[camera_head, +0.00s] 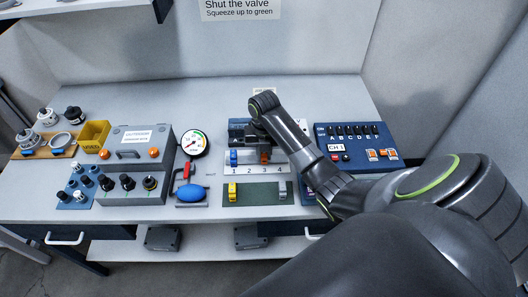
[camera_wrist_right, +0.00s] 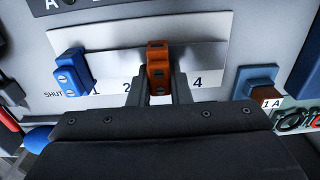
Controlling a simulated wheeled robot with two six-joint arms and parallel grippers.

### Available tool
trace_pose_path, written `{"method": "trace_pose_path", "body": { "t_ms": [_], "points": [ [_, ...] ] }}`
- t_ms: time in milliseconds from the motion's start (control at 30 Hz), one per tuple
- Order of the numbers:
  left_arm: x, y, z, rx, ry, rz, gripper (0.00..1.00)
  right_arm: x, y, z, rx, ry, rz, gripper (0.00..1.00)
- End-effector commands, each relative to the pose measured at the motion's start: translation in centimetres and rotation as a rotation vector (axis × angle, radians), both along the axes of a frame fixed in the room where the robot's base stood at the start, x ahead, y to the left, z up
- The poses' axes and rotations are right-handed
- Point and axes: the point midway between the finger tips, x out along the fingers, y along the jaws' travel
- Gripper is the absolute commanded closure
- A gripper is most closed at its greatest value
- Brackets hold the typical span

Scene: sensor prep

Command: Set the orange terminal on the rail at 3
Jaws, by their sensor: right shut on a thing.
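The orange terminal (camera_wrist_right: 158,66) is upright between the two fingertips of my right gripper (camera_wrist_right: 162,88) in the right wrist view. It stands at the pale rail (camera_wrist_right: 112,60), between the printed 2 and 4, where the 3 is hidden by the gripper. Whether it is fully seated on the rail I cannot tell. In the head view the orange terminal (camera_head: 265,158) shows just below the end of my right arm. A blue terminal (camera_wrist_right: 72,72) sits on the rail at 1. My left gripper is not in view.
A green mat (camera_head: 256,195) in front of the rail holds a yellow terminal (camera_head: 233,192) and a grey one (camera_head: 282,190). A blue channel panel (camera_head: 355,145) stands right; a gauge (camera_head: 193,144), a blue bulb (camera_head: 191,193) and a grey box (camera_head: 137,165) stand left.

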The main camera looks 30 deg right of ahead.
Motion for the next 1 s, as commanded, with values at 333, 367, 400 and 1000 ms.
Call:
{"method": "trace_pose_path", "body": {
  "t_ms": [333, 367, 400, 1000],
  "points": [
    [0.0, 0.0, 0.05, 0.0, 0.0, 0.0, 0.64, -0.01, 0.01, -0.08, 0.0, 0.0, 0.0, 0.67],
    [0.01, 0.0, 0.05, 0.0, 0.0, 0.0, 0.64, -0.01, 0.01, -0.07, 0.0, 0.0, 0.0, 0.63],
    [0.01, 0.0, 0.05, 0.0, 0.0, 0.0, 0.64, -0.01, 0.01, -0.07, 0.0, 0.0, 0.0, 0.58],
    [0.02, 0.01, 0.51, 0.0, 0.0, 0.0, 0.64, -0.01, -0.01, 0.35, 0.0, 0.0, 0.0, 0.57]
  ]
}}
